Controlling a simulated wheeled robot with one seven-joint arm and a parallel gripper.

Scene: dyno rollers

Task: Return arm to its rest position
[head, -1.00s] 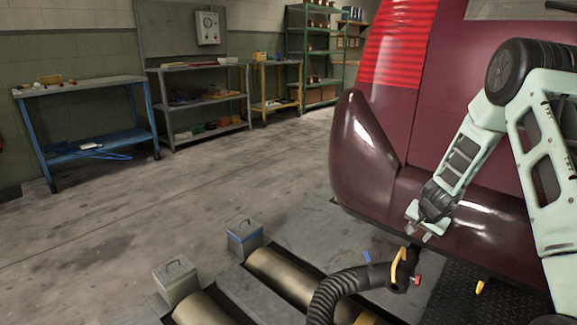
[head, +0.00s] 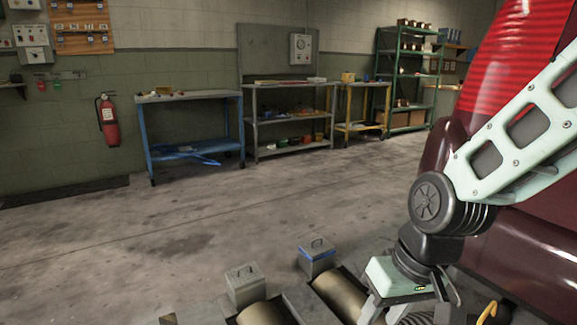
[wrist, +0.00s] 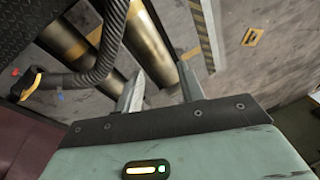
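My gripper (head: 410,312) is at the bottom of the head view, pointing down, with my arm folded above it. In the wrist view my gripper (wrist: 160,88) shows two fingers standing apart with nothing between them, so it is open and empty. Below it lie the metal rollers (wrist: 146,45) and a black ribbed hose (wrist: 108,45). The rollers (head: 338,296) also show at the bottom of the head view. The dark red vehicle (head: 450,165) stands at the right, partly hidden behind my arm.
Two grey lidded boxes (head: 245,286) stand beside the rollers. A blue workbench (head: 190,97), shelves and a fire extinguisher (head: 108,120) line the back wall. The concrete floor at left is clear.

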